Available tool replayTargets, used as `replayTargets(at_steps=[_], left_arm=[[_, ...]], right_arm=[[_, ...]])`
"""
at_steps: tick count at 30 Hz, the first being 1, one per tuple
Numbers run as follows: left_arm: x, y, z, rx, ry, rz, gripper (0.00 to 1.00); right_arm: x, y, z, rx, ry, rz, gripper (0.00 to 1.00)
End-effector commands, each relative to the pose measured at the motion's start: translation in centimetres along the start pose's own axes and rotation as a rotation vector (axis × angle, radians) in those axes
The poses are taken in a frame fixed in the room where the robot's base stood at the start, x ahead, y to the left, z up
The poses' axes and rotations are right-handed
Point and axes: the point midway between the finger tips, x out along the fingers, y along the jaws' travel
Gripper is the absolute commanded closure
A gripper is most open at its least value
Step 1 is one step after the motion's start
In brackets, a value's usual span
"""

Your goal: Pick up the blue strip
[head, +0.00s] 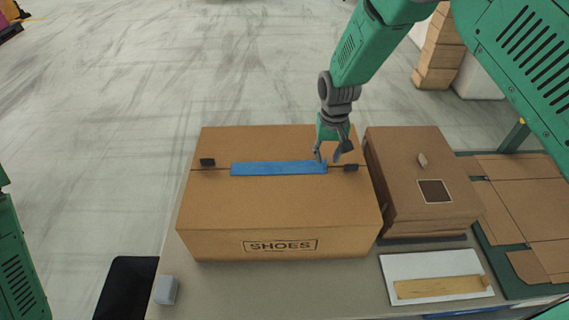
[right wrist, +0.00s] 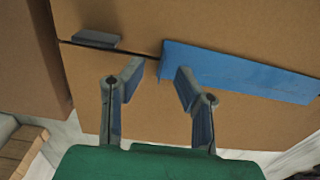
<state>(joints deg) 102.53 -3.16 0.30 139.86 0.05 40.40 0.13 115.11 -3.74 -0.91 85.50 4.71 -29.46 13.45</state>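The blue strip (head: 278,168) lies flat along the seam on top of a large closed cardboard box (head: 280,215) marked SHOES. In the right wrist view the blue strip (right wrist: 240,72) runs from the middle to the right edge. My right gripper (head: 333,158) is open over the strip's right end in the head view. In the right wrist view its two fingers (right wrist: 157,82) are apart, with one fingertip over the strip's end and the other beside it over bare cardboard. Nothing shows between them. Only a green part of my left arm shows at the left edge; its gripper is out of view.
Dark clips (head: 207,162) sit at both ends of the seam. A smaller brown box (head: 420,180) stands to the right, with a white tray (head: 435,265) holding a wooden piece before it. Flattened cardboard (head: 520,195) lies far right. A small grey block (head: 166,290) is front left.

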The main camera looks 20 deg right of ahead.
Motion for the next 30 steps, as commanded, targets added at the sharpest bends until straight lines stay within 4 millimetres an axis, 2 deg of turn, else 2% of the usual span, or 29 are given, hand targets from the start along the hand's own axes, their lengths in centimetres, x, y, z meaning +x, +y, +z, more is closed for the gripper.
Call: replayTargets(at_steps=[4,12,13,15,26,30], left_arm=[[-0.5,0.0,0.0,-0.001,0.000,-0.001,0.60],[-0.4,0.0,0.0,-0.001,0.000,0.000,0.60],[-0.4,0.0,0.0,-0.001,0.000,0.000,0.60],[-0.4,0.0,0.0,-0.001,0.000,0.000,0.60],[-0.4,0.0,0.0,-0.001,0.000,0.000,0.60],[-0.1,0.0,0.0,-0.001,0.000,0.000,0.60]], right_arm=[[1.8,0.1,-0.1,0.000,-0.001,-0.001,0.72],[2.2,0.5,-0.1,0.000,0.000,-0.005,0.72],[2.2,0.5,-0.1,0.000,0.000,-0.006,0.79],[2.2,0.5,-0.1,0.000,-0.001,-0.006,1.00],[2.1,0.4,-0.2,0.001,0.000,-0.001,1.00],[0.8,0.4,-0.2,0.001,0.002,-0.002,1.00]])
